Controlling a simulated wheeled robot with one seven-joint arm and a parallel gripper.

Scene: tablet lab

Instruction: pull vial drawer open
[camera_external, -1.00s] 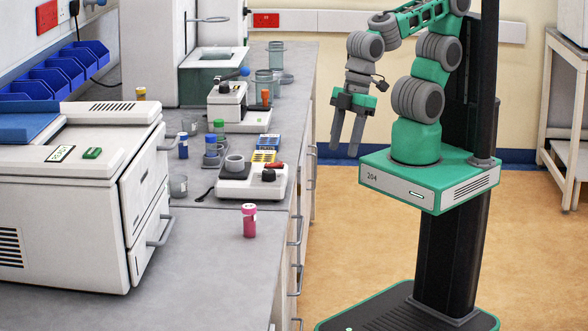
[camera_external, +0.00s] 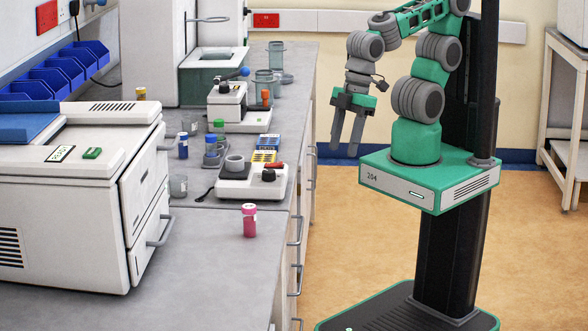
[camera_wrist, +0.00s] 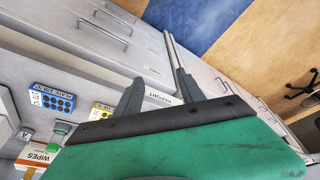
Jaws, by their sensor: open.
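No drawer is clearly marked as the vial drawer. The white machine (camera_external: 68,200) on the bench at the left has two front panels, with an upper handle (camera_external: 168,141) and a lower handle (camera_external: 161,231); both panels look closed. Under the bench, cabinet fronts with bar handles (camera_external: 297,229) also look closed. In the wrist view, pale fronts with a bar handle (camera_wrist: 104,32) show at the upper left. My gripper (camera_external: 345,146) is open and empty, pointing down in the air right of the bench, apart from every handle. Its fingers also show in the wrist view (camera_wrist: 157,90).
A pink vial (camera_external: 249,220) stands near the bench's front edge. A white device (camera_external: 250,185), a vial holder (camera_external: 214,154) and several small containers crowd the bench behind it. The floor (camera_external: 530,260) right of the bench is clear around my base. A pale table (camera_external: 565,150) stands at the far right.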

